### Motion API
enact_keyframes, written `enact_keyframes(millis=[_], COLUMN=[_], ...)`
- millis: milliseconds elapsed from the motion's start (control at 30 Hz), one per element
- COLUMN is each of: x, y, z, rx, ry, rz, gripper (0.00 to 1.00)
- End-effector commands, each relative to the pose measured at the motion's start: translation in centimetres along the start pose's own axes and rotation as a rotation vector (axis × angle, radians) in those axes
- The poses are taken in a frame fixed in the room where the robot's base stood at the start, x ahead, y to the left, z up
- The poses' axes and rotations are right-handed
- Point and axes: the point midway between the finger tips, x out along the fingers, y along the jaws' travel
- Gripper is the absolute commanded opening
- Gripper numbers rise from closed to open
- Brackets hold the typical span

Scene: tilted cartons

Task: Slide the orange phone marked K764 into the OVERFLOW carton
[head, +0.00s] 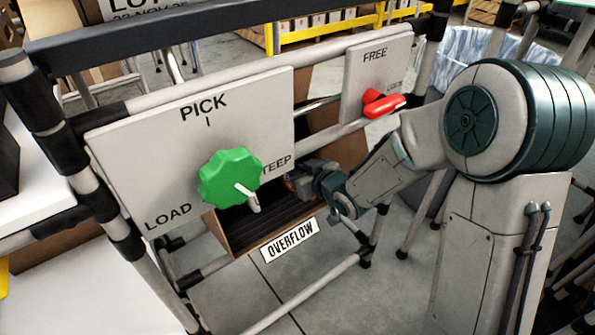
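The OVERFLOW carton (219,232) is a tilted brown box low in the metal rack, with a white OVERFLOW label (290,240) on its front edge. Its inside is dark, and the sign panel above covers part of its opening. My gripper (298,184) is at the right end of the carton's opening, pointing left and partly behind the panel's lower right corner. A small orange patch shows at its tip; I cannot tell whether this is the phone. No K764 mark is readable. The fingers are too small and hidden to show whether they are open or shut.
A white panel (150,140) marked PICK, LOAD and STEEP carries a green knob (228,177) with a pale pointer. A smaller panel (362,70) marked FREE has a red handle (384,104). Rack tubes surround the carton. A lined bin (465,50) stands behind my arm.

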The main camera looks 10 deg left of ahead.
Motion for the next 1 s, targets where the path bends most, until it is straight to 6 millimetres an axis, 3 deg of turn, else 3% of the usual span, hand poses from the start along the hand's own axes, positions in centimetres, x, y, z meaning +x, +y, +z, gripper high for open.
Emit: enact_keyframes(millis=[700, 1000], x=[2.5, 2.6], y=[0.0, 0.0], z=[0.2, 0.1], rx=[0.0, 0.0], ry=[0.001, 0.001], rz=[0.0, 0.0], gripper=[0.0, 0.0])
